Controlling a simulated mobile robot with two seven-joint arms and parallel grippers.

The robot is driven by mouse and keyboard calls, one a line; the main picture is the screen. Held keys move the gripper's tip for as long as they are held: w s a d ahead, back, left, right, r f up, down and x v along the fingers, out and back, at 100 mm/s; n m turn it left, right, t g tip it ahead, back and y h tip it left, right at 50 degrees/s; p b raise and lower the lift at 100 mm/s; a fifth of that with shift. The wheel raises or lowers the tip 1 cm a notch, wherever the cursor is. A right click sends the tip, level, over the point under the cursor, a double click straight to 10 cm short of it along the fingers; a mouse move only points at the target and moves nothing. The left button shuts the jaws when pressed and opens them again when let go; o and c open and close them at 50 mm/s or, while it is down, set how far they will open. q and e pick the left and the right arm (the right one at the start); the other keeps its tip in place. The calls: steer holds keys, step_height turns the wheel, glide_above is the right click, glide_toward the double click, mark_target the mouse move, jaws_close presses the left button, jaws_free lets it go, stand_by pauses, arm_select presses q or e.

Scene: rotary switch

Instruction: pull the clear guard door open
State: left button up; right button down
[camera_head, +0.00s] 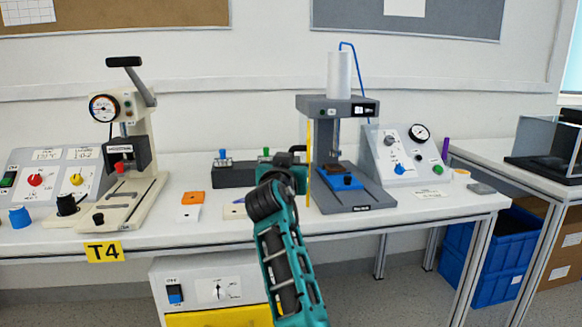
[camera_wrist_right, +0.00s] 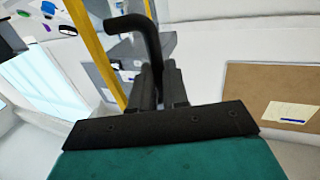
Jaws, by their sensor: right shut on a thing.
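The clear guard door shows in the head view as a narrow yellow-edged strip (camera_head: 309,165), almost edge-on, at the left side of the grey press (camera_head: 348,195). In the right wrist view its yellow frame (camera_wrist_right: 92,45) runs down the left of the fingers. A black bent handle (camera_wrist_right: 135,24) stands on the door side. My right gripper (camera_wrist_right: 161,85) is shut on this handle. In the head view the teal arm hides much of the grip, and the handle (camera_head: 298,149) shows just left of the yellow strip. My left gripper is not in view.
A beige press (camera_head: 135,175) with a gauge stands left on the white bench. A dark block (camera_head: 234,176) with coloured knobs is behind my arm. A sloped control panel (camera_head: 405,155) stands right of the grey press. The bench's front edge (camera_head: 400,220) is clear to the right.

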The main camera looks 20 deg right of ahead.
steer(key=shift+r, duration=0.15)
steer(key=c, duration=1.4)
jaws_free()
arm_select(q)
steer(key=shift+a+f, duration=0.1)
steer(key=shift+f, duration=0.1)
arm_select(e)
steer(key=shift+o, duration=1.3)
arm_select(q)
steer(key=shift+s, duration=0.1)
